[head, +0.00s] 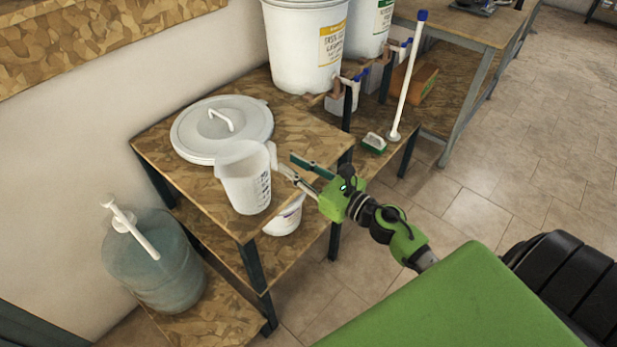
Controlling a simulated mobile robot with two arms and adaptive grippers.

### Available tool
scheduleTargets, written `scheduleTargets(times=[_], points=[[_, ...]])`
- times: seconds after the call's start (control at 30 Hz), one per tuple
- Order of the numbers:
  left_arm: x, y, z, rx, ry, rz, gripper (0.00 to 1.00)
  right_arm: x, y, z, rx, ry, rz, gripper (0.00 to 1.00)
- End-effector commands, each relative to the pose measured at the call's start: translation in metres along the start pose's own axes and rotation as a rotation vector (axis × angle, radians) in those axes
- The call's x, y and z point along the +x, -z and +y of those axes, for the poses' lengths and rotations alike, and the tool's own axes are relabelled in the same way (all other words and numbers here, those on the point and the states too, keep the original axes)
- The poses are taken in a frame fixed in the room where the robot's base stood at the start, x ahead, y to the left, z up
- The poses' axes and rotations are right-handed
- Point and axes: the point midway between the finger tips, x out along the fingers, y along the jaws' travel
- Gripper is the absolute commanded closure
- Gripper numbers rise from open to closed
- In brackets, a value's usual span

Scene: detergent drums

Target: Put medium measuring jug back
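A translucent white measuring jug (246,183) stands upright near the front edge of the wooden table (205,195), its handle toward the right. I cannot tell its size class, as no other jug is clearly in view. My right gripper (286,163) is at the right of the jug with its two fingers apart, the tips close to the handle. I cannot tell whether they touch it. My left gripper is not in view.
A round white lid (205,137) lies behind the jug. A large bluish bottle with a pump (155,265) stands at left. White drums (300,50) stand at the back. A green brush (374,143) and white pole (407,80) are at right.

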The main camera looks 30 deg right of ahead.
Motion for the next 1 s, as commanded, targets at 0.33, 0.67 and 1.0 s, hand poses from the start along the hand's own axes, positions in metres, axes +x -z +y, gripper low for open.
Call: scheduleTargets(times=[0.33,0.67,1.0], points=[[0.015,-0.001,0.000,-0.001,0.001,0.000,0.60,-0.046,0.002,0.000,0.001,0.000,0.001,0.79],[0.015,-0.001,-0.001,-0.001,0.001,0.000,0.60,-0.051,0.001,0.000,0.007,0.001,0.001,0.79],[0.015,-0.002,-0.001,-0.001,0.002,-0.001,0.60,-0.086,0.199,-0.038,0.938,0.355,0.161,0.79]])
